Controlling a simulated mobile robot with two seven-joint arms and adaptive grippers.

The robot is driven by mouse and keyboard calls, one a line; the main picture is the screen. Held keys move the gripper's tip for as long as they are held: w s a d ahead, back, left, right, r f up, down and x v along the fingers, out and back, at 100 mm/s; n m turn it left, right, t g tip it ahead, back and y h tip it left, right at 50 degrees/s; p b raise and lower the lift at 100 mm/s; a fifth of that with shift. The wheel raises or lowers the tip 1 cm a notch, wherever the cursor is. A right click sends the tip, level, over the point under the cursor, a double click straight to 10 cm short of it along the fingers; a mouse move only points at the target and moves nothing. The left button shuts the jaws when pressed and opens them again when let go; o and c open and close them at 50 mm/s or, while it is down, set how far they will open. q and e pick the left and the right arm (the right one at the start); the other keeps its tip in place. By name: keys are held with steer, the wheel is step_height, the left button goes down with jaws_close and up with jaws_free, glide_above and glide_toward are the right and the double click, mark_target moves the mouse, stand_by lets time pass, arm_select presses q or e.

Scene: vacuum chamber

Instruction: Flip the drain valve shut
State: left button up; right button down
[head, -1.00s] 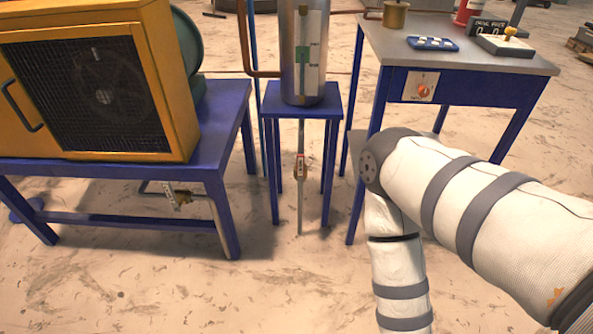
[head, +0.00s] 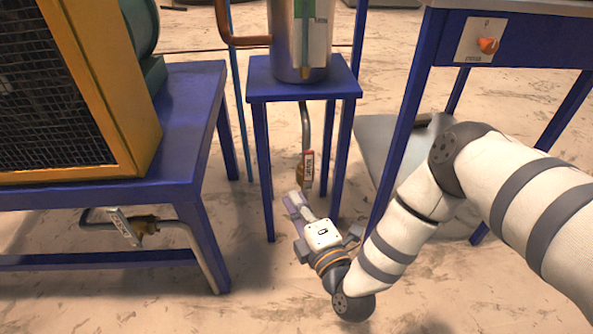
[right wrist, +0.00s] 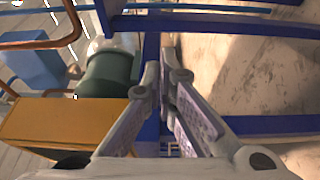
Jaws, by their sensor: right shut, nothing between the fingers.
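A brass valve (head: 304,176) with a labelled red-and-white lever (head: 309,160) sits on the thin vertical pipe (head: 306,122) under the small blue stand in the head view. The lever looks roughly upright, along the pipe. A second valve (head: 130,227) with a pale lever is on piping under the left blue table; I cannot read either label. My right gripper (head: 293,202) is just below and left of the first valve, its fingers shut and empty. The right wrist view shows the closed fingers (right wrist: 165,80); I cannot make out a valve there. My left gripper is out of view.
The small blue stand (head: 258,84) carries a metal cylinder (head: 285,45), with legs close around the pipe. The left blue table (head: 190,110) carries a yellow grilled box (head: 135,130). Floor in front is clear.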

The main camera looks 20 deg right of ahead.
mark_target(308, 172)
arm_select(q)
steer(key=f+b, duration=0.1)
steer(key=b, duration=0.1)
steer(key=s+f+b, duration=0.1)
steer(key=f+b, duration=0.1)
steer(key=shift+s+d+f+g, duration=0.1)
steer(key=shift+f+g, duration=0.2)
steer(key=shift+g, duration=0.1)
arm_select(e)
steer(key=w+d, duration=0.3)
steer(key=w, duration=0.5)
steer(key=shift+w, duration=0.4)
steer(key=shift+d, duration=0.1)
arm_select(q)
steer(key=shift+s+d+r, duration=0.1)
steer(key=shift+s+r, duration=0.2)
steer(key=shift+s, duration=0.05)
arm_select(e)
steer(key=shift+d+r+m, duration=0.1)
steer(key=shift+d+m, duration=0.2)
steer(key=shift+m, duration=0.1)
